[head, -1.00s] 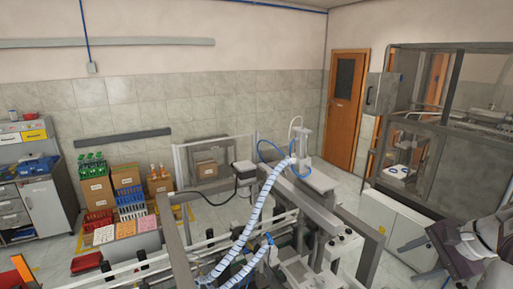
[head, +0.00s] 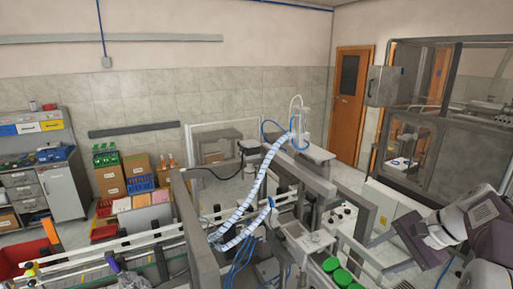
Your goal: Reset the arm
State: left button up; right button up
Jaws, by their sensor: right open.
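My right arm (head: 480,228) reaches in from the right edge of the head view. Its gripper (head: 404,243) is open, with nothing seen between its fingers. It is to the right of the cap feeder machine (head: 310,237), in front of a white cabinet. Several green round caps (head: 331,265) show at the bottom edge, left of the gripper and apart from it. My left gripper is not in view.
The machine's grey frame (head: 196,225) and a ribbed white hose (head: 250,195) fill the middle. A glass-walled enclosure (head: 440,120) stands at the right. Boxes and crates (head: 140,183) and a grey workbench (head: 65,190) stand at the left. Some bare floor shows at the right.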

jog(key=s+a+f+n+g+b, duration=0.25)
jog(key=a+f+b, duration=0.45)
jog(key=f, duration=0.4)
jog(key=s+a+f+n+g+b, duration=0.25)
jog(key=a+f+b, duration=0.35)
jog(key=a+f, duration=0.4)
jog(key=s+f+n+h+b, duration=0.2)
jog(key=s+f+n+b, duration=0.1)
jog(key=f, duration=0.7)
jog(key=s+f+n+t+h+b, duration=0.1)
jog(key=s+f+n, duration=0.4)
jog(key=f, duration=0.5)
jog(key=shift+d+h+b, duration=0.4)
jog(key=shift+h+b, duration=0.2)
jog(key=shift+b, duration=0.35)
